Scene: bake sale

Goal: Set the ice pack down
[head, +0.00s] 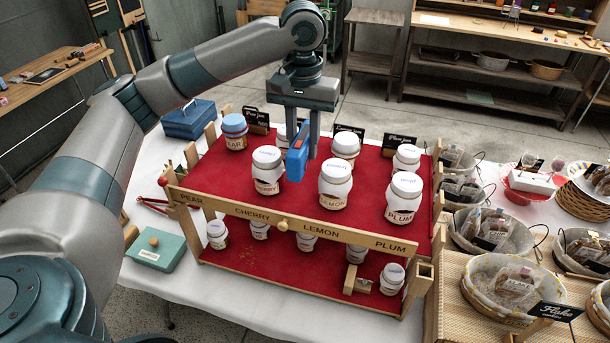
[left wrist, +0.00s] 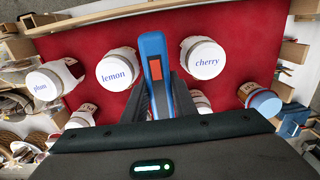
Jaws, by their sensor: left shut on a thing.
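The ice pack (head: 296,160) is a slim blue block with an orange-red patch, which shows in the left wrist view (left wrist: 154,62). My left gripper (head: 303,142) is shut on it and holds it on edge over the red top shelf (head: 230,180) of the jar stand. In the head view it hangs between the cherry jar (head: 267,171) and the lemon jar (head: 335,184). In the left wrist view its end lies between the lemon and cherry lids. I cannot tell whether it touches the shelf. My right gripper is not in view.
A plum jar (head: 404,198), a blue-lidded pear jar (head: 234,132) and several back jars stand around the pack. The front rail (head: 300,228) edges the shelf. A blue box (head: 188,120) and a green box (head: 156,249) stand left, baskets (head: 497,288) right.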

